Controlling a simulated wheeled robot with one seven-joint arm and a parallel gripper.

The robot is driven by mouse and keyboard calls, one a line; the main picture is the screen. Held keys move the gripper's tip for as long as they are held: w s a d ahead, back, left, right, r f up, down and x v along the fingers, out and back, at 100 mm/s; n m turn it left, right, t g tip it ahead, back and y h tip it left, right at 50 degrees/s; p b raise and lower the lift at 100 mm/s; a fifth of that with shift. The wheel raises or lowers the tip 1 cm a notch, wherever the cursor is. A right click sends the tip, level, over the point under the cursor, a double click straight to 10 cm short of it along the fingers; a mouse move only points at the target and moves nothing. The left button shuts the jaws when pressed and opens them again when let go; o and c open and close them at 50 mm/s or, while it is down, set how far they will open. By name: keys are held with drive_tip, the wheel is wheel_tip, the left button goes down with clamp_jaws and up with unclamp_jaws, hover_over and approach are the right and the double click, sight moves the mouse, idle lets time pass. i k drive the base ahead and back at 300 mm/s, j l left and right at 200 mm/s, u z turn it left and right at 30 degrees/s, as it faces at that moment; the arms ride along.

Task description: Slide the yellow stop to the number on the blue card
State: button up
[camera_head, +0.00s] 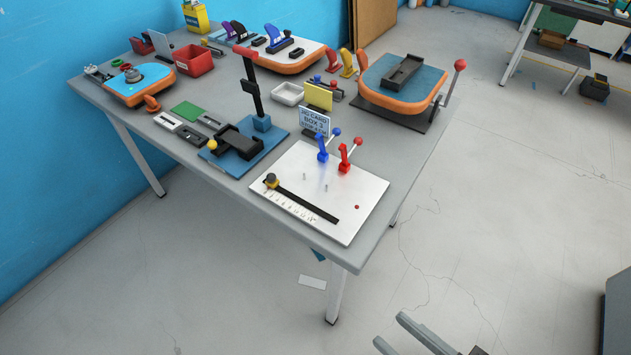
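The yellow stop (271,180), with a dark top, sits at the upper-left end of a black rail (305,204) on a white board (350,215). A white number scale (288,206) runs along the rail's front side; its digits are too small to read surely. The pale blue card (314,122) stands upright behind the board. Its print seems to read "JIG CARD, BOX 2, STOP 4", but the last line is small and unsure. My gripper (390,329) shows at the bottom edge, its two grey fingers apart and empty, over the floor and away from the table.
Blue (322,149) and red (345,157) toggle clamps stand at the board's back edge. A blue base with a black post (254,95) is to its left. An orange-edged board (402,85) with a red-knobbed lever is behind. The floor in front of the table is mostly clear.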

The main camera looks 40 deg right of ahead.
sight(272, 181)
drive_tip(key=i+j+z, duration=0.1)
drive_tip(key=j, duration=0.5)
drive_tip(key=i+j, duration=0.1)
drive_tip(key=j, duration=0.55)
drive_tip(key=i+z, duration=0.05)
